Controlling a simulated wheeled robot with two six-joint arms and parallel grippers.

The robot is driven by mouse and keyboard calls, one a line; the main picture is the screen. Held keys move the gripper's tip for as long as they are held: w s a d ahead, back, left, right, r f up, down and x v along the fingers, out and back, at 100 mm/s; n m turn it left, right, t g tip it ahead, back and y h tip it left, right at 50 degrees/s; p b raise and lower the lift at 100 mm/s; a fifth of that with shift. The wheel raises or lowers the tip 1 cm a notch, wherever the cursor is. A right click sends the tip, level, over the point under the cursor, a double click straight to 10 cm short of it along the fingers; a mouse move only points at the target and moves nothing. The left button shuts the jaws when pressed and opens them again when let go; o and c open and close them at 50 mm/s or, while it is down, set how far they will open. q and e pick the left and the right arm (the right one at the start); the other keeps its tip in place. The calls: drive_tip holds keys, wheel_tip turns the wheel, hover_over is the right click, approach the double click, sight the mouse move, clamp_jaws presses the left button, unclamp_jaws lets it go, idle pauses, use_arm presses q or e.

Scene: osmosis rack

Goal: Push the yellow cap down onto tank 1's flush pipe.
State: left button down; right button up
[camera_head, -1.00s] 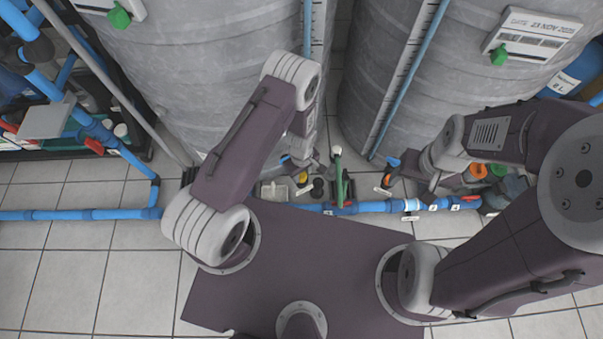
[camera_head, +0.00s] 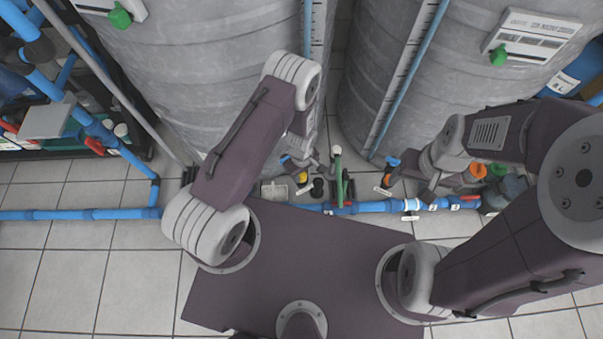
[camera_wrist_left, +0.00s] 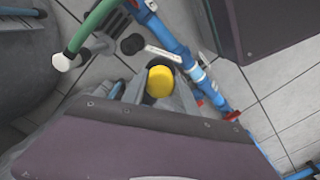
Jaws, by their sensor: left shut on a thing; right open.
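The yellow cap (camera_head: 302,177) is at the foot of the left grey tank (camera_head: 210,75). My left gripper (camera_head: 301,168) is shut on it; in the left wrist view the cap (camera_wrist_left: 160,82) shows round side up between the grey fingers. A small blue fitting (camera_head: 285,158) shows just left of this gripper. I cannot tell whether it is part of tank 1's flush pipe; the pipe's end under the cap is hidden, and so is any contact. My right gripper (camera_head: 428,190) is open and apart from the cap, low in front of the right tank (camera_head: 400,80).
A green pipe with a white top (camera_head: 338,155) stands just right of my left gripper. A blue pipe (camera_head: 375,207) runs along the floor in front. A small white tray (camera_head: 273,190) and dark round parts (camera_head: 317,188) lie nearby.

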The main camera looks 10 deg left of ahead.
sight(302, 174)
idle(0.3)
use_arm(q)
drive_tip(key=shift+f, duration=0.45)
idle(0.3)
drive_tip(key=c, duration=0.9)
unclamp_jaws()
drive_tip(key=shift+r, duration=0.1)
wheel_tip(302, 174, up, 8)
drive_tip(key=p, duration=0.4)
drive_tip(key=shift+r, duration=0.5)
